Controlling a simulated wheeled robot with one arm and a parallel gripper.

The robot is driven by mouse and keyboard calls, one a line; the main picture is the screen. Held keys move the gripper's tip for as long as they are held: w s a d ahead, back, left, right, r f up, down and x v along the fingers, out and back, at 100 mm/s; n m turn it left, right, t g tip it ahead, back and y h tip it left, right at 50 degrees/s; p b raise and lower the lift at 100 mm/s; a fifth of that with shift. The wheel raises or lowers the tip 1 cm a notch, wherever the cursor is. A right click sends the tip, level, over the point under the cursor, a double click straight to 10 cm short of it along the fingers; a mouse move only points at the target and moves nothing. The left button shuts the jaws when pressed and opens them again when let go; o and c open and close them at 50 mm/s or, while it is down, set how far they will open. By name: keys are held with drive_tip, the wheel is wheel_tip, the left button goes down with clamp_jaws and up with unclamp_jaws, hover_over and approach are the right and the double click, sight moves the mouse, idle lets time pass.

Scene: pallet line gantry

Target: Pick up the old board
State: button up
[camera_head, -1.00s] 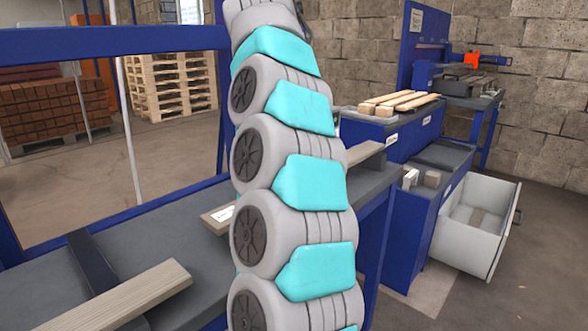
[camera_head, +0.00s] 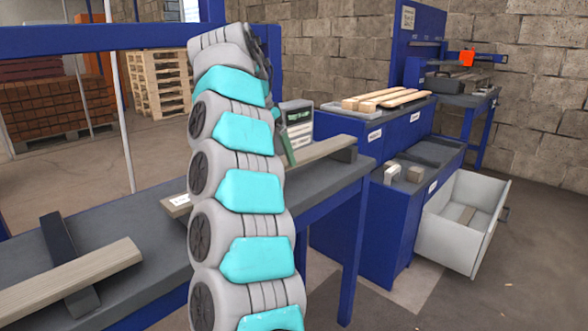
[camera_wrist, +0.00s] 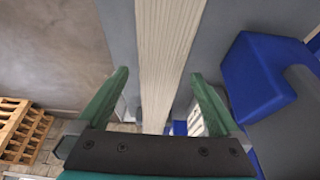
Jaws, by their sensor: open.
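A long weathered wooden board (camera_head: 322,148) lies on the grey bench top, its middle hidden behind my arm. Its left end carries a white label. My gripper (camera_head: 287,148) is at this board, pointing down, with a green finger showing beside it. In the wrist view the pale grained board (camera_wrist: 168,45) runs lengthwise between the two green fingers of my open gripper (camera_wrist: 160,85). A gap shows on each side, so neither finger appears to touch it. Another wooden board (camera_head: 75,275) lies across a dark bar at the bench's left. I cannot tell which board is the old one.
A blue bench post (camera_head: 352,250) stands at the right. Blue cabinets (camera_head: 345,225) hold pale boards (camera_head: 385,100) and small blocks. A white drawer (camera_head: 460,240) stands open. A blue crossbar (camera_head: 90,40) spans the upper left. Pallets (camera_head: 160,85) stand behind.

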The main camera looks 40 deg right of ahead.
drive_tip(key=shift+x, duration=0.75)
drive_tip(key=shift+a, duration=0.1)
drive_tip(key=shift+w, duration=0.1)
clamp_jaws()
